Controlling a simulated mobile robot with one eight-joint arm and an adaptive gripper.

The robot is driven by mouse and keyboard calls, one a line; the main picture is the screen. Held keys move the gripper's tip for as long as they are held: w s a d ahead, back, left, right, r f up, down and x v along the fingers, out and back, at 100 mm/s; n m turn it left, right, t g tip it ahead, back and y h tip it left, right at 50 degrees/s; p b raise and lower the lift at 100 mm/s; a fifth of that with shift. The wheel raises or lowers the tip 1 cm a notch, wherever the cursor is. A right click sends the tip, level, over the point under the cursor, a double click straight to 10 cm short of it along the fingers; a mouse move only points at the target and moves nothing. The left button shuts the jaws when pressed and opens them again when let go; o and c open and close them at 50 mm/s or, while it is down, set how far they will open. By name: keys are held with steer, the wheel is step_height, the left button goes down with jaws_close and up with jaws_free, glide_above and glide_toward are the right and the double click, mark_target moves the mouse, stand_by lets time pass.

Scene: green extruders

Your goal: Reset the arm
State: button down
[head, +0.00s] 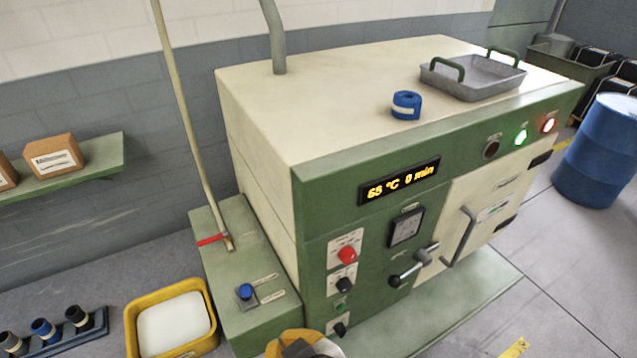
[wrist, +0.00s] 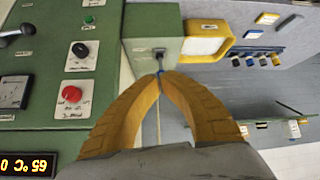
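My gripper (head: 300,346) shows only in part at the bottom edge of the head view, in front of the machine's lower left. In the wrist view its two yellow fingers (wrist: 160,76) curve inward and their tips come together. No held object shows between them. The green side box (wrist: 152,25) of the machine lies beyond the tips, with a small dark control on it. The gripper appears apart from the machine's front panel (wrist: 60,75).
The cream and green machine (head: 330,215) stands close, with a protruding lever (head: 412,266) and door handle (head: 459,238). A yellow bin (head: 131,322) is on the floor at left. A grey tray (head: 475,85) and blue roll (head: 406,105) sit on top. A blue drum (head: 600,150) stands right.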

steer(key=w+d+f+m+h+b, duration=0.3)
steer(key=w+d+f+m+b, duration=0.2)
steer(key=w+d+f+b, duration=0.75)
steer(key=s+d+f+m+h+b, duration=0.1)
steer(key=d+m+b, duration=0.2)
steer(key=d+b, duration=0.5)
steer(key=d, duration=0.3)
steer(key=shift+s+d+f+h, duration=0.2)
steer(key=shift+d+h, duration=0.1)
steer(key=shift+d, duration=0.05)
